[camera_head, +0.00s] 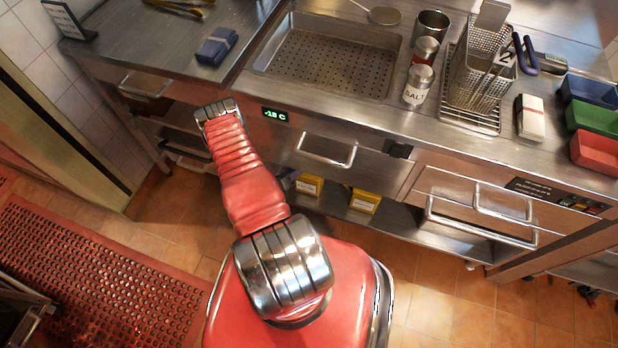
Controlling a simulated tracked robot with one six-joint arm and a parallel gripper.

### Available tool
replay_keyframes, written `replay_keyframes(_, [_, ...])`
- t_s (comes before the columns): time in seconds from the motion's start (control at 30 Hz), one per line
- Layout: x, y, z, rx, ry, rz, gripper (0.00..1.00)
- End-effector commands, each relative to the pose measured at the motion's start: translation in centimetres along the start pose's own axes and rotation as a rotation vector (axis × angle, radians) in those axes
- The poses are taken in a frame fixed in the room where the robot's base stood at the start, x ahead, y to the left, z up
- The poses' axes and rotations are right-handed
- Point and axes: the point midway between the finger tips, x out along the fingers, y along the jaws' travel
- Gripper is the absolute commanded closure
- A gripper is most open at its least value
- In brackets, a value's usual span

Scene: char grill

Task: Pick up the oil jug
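I cannot pick out an oil jug for certain. Two yellow containers with pale labels stand on the low shelf under the counter: the left yellow container (309,184) and the right yellow container (364,201). Their upper parts are cut off by the drawers above, so I cannot tell whether either is a jug. My red arm reaches up the picture and its silver joint is near the counter's front edge, left of the temperature display. My gripper is not visible beyond that joint, so I see nothing held.
On the counter are a perforated basin (330,62), a salt shaker (418,86), a wire fry basket (484,70) and coloured bins (592,118). Drawer handles (327,152) stick out above the low shelf (400,222). A red mat (95,270) lies on the tiled floor at left.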

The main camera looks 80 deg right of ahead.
Motion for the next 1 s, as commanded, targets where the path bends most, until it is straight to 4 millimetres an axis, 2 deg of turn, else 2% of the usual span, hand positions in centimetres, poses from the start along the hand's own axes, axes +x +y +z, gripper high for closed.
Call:
replay_keyframes(0.3, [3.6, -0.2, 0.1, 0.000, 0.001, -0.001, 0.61])
replay_keyframes(0.9, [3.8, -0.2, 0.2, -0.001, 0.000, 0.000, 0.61])
replay_keyframes(1.0, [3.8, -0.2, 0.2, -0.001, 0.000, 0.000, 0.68])
